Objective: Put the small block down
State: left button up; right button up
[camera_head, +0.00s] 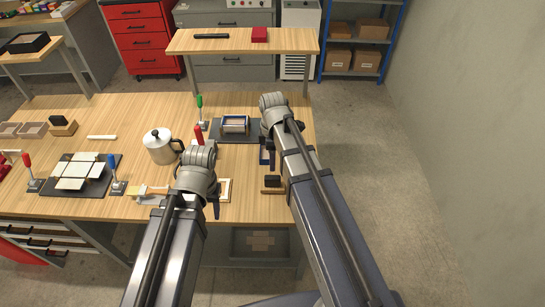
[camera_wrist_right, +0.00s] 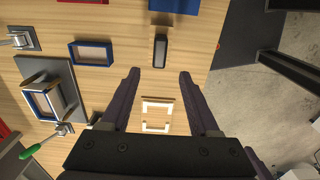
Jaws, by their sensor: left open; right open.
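My right gripper (camera_wrist_right: 159,76) is open, with nothing between its fingers in the right wrist view. A pale rectangular frame (camera_wrist_right: 157,115) lies on the bench below the gripper. It also shows in the head view (camera_head: 225,189), right of my left gripper (camera_head: 215,207), which is open; its fingers are mostly hidden by the wrist. I cannot tell which piece the task's small block is.
A blue-rimmed box (camera_head: 235,124) sits on a dark plate, with green-handled (camera_head: 199,103) and red-handled (camera_head: 198,134) clamps beside it. A blue-edged tray (camera_wrist_right: 91,53) lies nearby.

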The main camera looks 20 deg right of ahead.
jog(key=s+a+m+h, duration=0.1)
jog(key=s+a+m, duration=1)
jog(key=s, duration=0.3)
jog(key=shift+s, duration=0.2)
